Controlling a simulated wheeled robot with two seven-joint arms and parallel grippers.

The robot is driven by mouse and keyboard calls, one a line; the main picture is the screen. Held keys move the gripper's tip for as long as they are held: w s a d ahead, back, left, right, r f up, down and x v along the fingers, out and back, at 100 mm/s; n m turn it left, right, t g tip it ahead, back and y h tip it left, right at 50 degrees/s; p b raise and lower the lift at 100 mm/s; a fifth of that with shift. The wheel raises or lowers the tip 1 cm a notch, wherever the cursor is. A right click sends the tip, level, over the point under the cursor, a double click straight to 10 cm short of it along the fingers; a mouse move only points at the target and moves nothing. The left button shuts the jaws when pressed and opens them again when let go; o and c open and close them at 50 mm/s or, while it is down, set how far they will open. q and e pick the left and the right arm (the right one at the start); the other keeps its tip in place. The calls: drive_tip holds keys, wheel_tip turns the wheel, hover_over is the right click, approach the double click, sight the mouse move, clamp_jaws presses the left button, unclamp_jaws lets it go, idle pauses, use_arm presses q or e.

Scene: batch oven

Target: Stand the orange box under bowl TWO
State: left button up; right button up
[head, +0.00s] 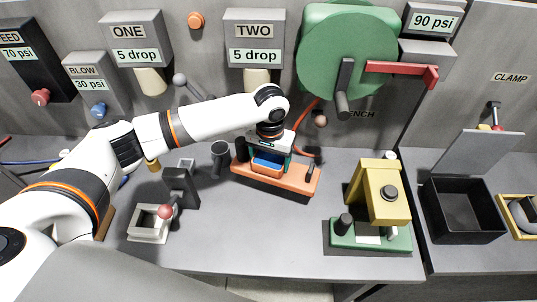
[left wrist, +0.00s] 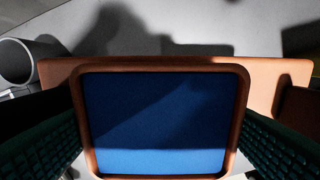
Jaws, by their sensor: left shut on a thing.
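The orange box (head: 267,170) has a blue inside and shows in the head view near the middle of the bench. In the left wrist view the same box, with its orange rim (left wrist: 242,90) around the blue, sits between the dark green finger pads. My left gripper (head: 269,160) points down and is shut on it. The box is over a long orange base (head: 299,183); I cannot tell whether it touches it. The cream bowl (head: 257,77) under the TWO label (head: 254,31) is on the wall behind, partly hidden by my left arm. My right gripper is not in view.
A grey cup (head: 220,153) and a grey lever stand (head: 181,188) are left of the orange base. A yellow and green press (head: 380,195) and an open black bin (head: 462,212) are at the right. A large green drum (head: 345,50) overhangs the back. The front middle bench is clear.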

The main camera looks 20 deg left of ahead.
sight(269, 173)
use_arm(q)
drive_tip(key=shift+w, duration=0.1)
drive_tip(key=shift+a+p, duration=0.1)
drive_tip(key=shift+p, duration=0.25)
drive_tip(key=shift+w+a+r+p, duration=0.1)
drive_tip(key=shift+a+r+p, duration=0.05)
drive_tip(key=shift+p, duration=0.3)
wheel_tip(269, 173, down, 2)
drive_tip(key=shift+f+b, duration=0.1)
drive_tip(key=shift+b, duration=0.3)
wheel_tip(269, 173, down, 4)
drive_tip(key=shift+r+b, duration=0.1)
drive_tip(key=shift+b, duration=0.35)
drive_tip(key=shift+f, duration=0.6)
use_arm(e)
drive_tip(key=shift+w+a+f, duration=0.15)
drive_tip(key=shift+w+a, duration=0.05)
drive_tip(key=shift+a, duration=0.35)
use_arm(q)
drive_tip(key=shift+f+b, duration=0.3)
drive_tip(key=shift+f, duration=0.25)
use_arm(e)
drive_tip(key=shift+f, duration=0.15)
use_arm(q)
drive_tip(key=o, duration=1.2)
